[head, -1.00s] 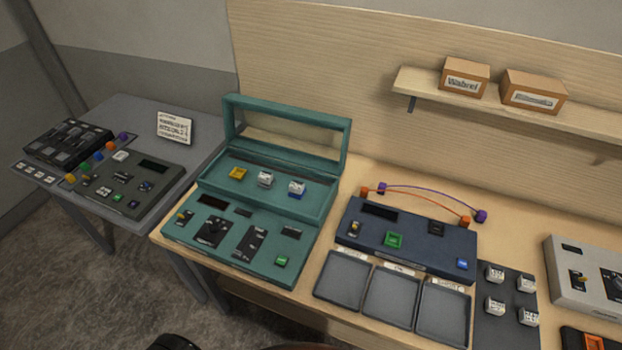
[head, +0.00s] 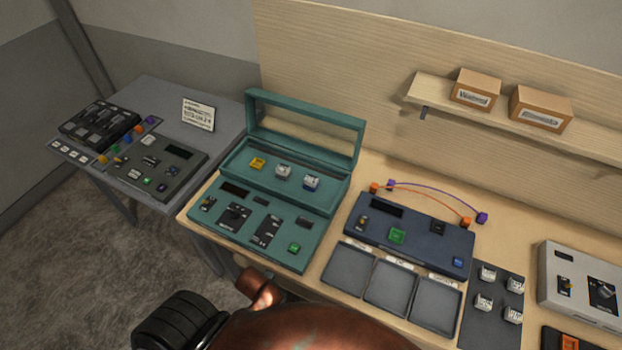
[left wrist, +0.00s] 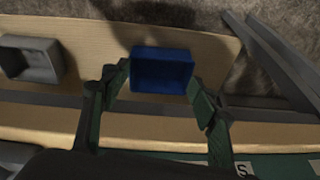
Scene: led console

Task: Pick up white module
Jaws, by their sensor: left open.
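A small white module (head: 283,172) sits in the open upper bay of the teal console (head: 213,231), between a yellow module (head: 257,163) and a white-and-blue module (head: 311,183). Several white cubes (head: 488,272) stand on a dark mat at the right. A white piece (head: 148,140) is on the grey console on the left table. Which of these is the task's module, I cannot tell for sure. My left gripper (left wrist: 159,78) is open with nothing held; a blue bin (left wrist: 162,70) shows beyond its fingers. My right gripper is out of view.
The teal console's raised framed lid (head: 250,118) stands behind its bay. A navy console (head: 408,233) and grey trays (head: 390,288) are to its right. A grey bin (left wrist: 30,60) shows in the left wrist view. The shelf (head: 500,115) holds two boxes.

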